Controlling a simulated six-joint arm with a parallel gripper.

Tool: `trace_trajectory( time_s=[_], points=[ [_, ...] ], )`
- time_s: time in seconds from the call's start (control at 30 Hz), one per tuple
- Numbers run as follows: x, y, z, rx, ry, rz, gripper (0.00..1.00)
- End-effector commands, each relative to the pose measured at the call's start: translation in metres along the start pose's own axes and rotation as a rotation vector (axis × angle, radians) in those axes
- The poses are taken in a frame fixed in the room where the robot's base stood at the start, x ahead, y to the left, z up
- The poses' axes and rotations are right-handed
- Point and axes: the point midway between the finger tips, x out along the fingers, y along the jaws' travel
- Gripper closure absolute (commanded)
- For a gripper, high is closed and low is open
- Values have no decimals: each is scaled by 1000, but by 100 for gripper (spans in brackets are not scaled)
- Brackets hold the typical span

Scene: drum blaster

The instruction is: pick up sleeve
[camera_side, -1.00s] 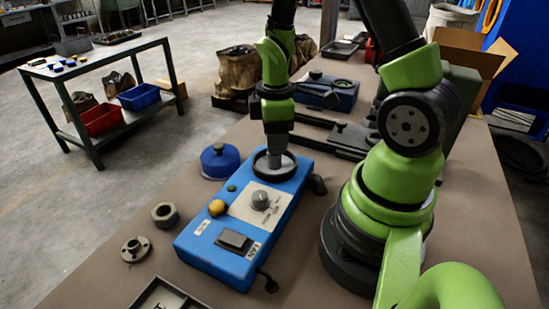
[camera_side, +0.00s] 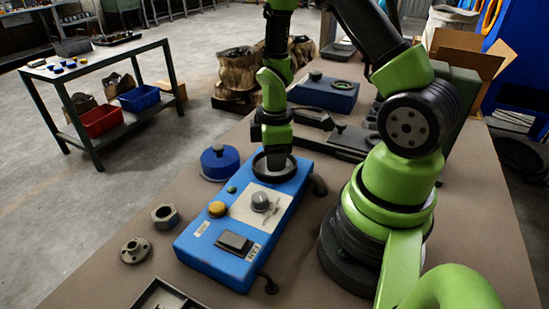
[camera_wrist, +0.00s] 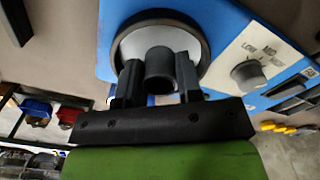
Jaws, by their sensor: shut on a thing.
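The sleeve (camera_wrist: 160,68) is a short dark grey cylinder. In the wrist view it sits between the two black fingers of my gripper (camera_wrist: 158,78), which is shut on it. Behind it are a pale grey round surface and a black ring (camera_wrist: 205,50) on top of the blue machine (camera_side: 220,258). In the side view my gripper (camera_side: 274,155) points down at the ring at the machine's far end. There the fingers and ring hide the sleeve, and I cannot tell whether it touches the pale surface.
The machine's top carries a grey knob (camera_side: 260,201), a yellow button (camera_side: 217,208) and a dark switch (camera_side: 235,242). A blue round lidded part (camera_side: 220,163), a hex nut (camera_side: 165,215) and a flange (camera_side: 135,250) lie to its left. Another blue box (camera_side: 325,95) stands behind.

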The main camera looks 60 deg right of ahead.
Motion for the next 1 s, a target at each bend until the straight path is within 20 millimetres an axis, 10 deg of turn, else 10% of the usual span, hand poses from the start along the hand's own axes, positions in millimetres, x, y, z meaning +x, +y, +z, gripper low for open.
trace_trajectory(
  time_s=[0.77, 1.0],
  points=[
    [-92, 1, -2, 3, 3, 4, 93],
    [-107, -9, -31, 184, 2, 2, 93]
  ],
)
